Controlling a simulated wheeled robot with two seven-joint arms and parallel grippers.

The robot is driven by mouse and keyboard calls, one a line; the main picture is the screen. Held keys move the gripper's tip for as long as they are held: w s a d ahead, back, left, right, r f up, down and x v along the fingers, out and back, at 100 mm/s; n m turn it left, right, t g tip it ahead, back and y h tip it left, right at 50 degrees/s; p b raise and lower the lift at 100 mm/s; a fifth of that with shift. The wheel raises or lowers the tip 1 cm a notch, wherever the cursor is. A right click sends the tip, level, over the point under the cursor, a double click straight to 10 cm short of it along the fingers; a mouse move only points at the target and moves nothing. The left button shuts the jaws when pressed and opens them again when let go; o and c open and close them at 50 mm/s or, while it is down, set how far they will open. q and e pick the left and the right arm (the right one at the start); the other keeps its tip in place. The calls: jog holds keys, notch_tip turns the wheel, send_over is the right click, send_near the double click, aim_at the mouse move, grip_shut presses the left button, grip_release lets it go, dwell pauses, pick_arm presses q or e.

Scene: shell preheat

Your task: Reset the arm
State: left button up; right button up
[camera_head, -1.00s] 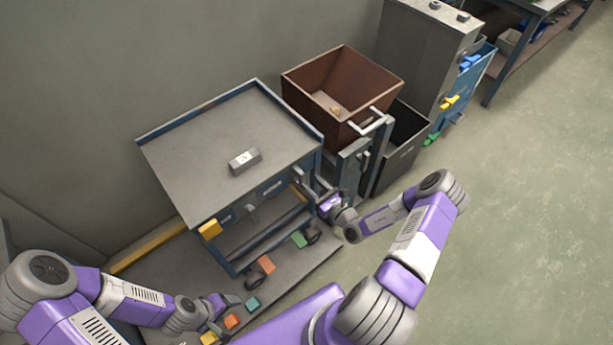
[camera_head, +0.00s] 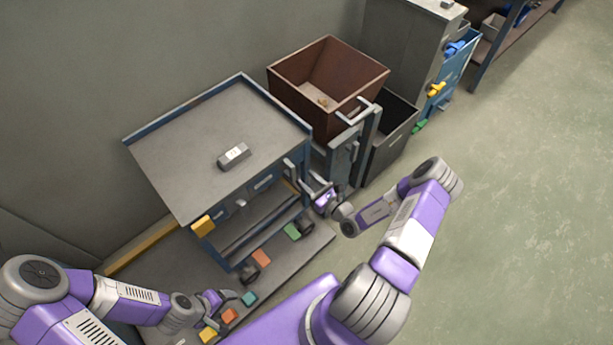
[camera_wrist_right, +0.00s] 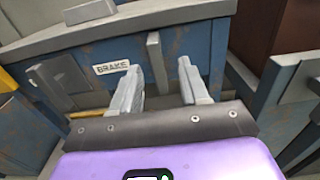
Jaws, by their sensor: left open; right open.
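My right gripper (camera_head: 307,180) is at the front right corner of the blue cart (camera_head: 190,147), near its front edge. In the right wrist view the right gripper (camera_wrist_right: 160,84) has its two fingers apart with nothing held between them. Behind the fingers are the cart's blue front, a small grey upright bar and a label reading BRAKE (camera_wrist_right: 111,68). My left gripper (camera_head: 238,296) is open at the lower left, over the floor mat near coloured blocks. Nothing shows between its fingers.
A grey block (camera_head: 233,156) lies on the cart top. A brown open bin (camera_head: 290,88) and a dark bin (camera_head: 392,138) stand to the right of the cart. Coloured blocks (camera_head: 249,299) lie on the mat (camera_head: 312,244). The green floor (camera_head: 530,200) at right is clear.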

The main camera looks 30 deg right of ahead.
jog(key=s+a+n+g+y, duration=0.3)
jog(key=a+n+g+y, duration=0.5)
jog(key=a, duration=0.7)
jog(key=s+a+f+n+g+y, duration=0.1)
jog(key=s+a+n+g+y, duration=0.2)
jog(key=s+a+n+g, duration=0.45)
jog(key=s+f+n+g+h, duration=0.1)
jog(key=s+f+n+h, duration=0.1)
jog(key=n, duration=0.6)
jog(key=s+f+n+h+p, duration=0.1)
jog(key=s+n+h, duration=0.4)
jog(key=n+h, duration=0.2)
jog(key=shift+s+f+n+g+h, duration=0.15)
jog(key=shift+f+n+g+h, duration=0.2)
jog(key=shift+n, duration=0.2)
